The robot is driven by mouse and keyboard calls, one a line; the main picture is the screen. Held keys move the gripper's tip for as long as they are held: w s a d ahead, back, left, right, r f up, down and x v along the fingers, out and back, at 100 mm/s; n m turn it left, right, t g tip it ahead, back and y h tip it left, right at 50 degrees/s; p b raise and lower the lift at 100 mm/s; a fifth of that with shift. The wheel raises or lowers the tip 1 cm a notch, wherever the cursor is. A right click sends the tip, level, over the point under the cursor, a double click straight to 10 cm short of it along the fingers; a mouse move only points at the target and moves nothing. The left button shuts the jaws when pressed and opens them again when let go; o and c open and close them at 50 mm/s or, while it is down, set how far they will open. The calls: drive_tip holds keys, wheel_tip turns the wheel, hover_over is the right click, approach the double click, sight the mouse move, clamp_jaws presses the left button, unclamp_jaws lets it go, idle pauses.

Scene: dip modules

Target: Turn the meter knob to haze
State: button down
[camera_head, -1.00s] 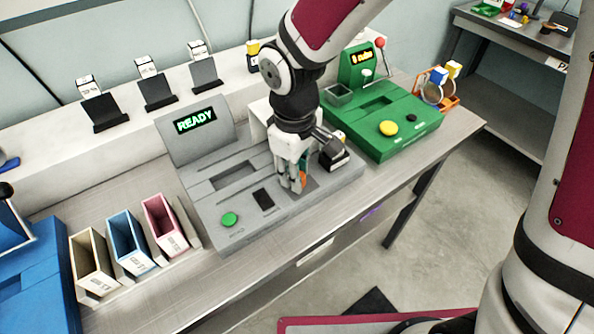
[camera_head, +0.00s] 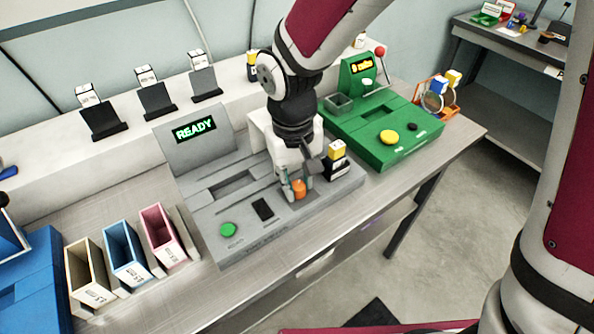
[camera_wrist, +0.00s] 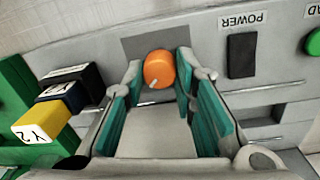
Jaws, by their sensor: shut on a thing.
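The meter is a grey bench unit (camera_head: 207,231) with a tilted screen (camera_head: 194,129) reading READY in green. Its orange round knob (camera_head: 299,189) sits at the front right of the unit and also shows in the wrist view (camera_wrist: 159,68). A small white mark on the knob points to the lower left in the wrist view. My gripper (camera_head: 297,188) is over the knob, with its teal-padded fingers shut on the knob's two sides. No haze label can be read; the knob's surround is partly hidden by the fingers.
A black POWER switch (camera_wrist: 242,55) and a green button (camera_head: 228,229) lie left of the knob in the head view. A yellow-topped vial box (camera_head: 337,155) stands close right of my gripper. A green machine (camera_head: 379,150) stands farther right; coloured bins (camera_head: 127,256) stand left.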

sight(295, 186)
idle(0.3)
drive_tip(key=c, duration=1.3)
unclamp_jaws()
drive_tip(key=shift+r, duration=0.1)
wheel_tip(295, 186, up, 12)
drive_tip(key=shift+s+a, duration=0.15)
drive_tip(key=shift+a, duration=0.15)
